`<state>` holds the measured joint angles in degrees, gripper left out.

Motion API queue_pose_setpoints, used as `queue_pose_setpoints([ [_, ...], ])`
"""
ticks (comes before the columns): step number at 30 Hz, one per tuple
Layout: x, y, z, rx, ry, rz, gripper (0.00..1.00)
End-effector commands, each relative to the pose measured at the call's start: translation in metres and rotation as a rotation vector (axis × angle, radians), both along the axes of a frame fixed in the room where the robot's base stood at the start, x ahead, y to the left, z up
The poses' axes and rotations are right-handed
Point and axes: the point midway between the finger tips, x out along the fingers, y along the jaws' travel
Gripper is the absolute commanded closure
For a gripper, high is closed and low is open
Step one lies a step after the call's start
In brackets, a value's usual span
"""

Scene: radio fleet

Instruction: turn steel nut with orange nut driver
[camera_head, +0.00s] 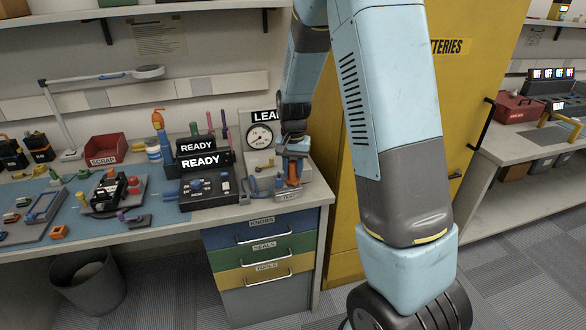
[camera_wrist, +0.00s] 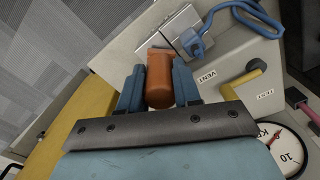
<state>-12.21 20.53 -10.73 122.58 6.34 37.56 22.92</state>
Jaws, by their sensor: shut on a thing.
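My gripper (camera_head: 293,157) is at the right end of the bench, in front of the leak tester (camera_head: 259,143). It is shut on the orange nut driver (camera_head: 293,172), which points down at a small grey stand on the bench top. In the wrist view the driver's orange handle (camera_wrist: 159,80) sits between the two blue fingers of my gripper (camera_wrist: 158,72). The driver's tip is hidden in the wrist view. I cannot make out the steel nut in either view.
The tester's gauge (camera_wrist: 283,147) and yellow lever (camera_wrist: 243,83) are close beside my gripper. A blue looped hose (camera_wrist: 230,20) lies near. A black READY unit (camera_head: 205,180) stands to the left. Drawers (camera_head: 262,232) are below, and a yellow cabinet (camera_head: 350,200) is at right.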

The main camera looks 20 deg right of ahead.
Motion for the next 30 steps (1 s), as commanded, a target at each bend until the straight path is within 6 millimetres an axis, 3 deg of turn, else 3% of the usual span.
queue_pose_setpoints([
  [22, -0.0001, 0.0001, -0.0046, 0.0, 0.001, -0.003, 1.0],
  [30, 0.0003, 0.0005, -0.0056, -0.001, 0.002, -0.091, 1.0],
])
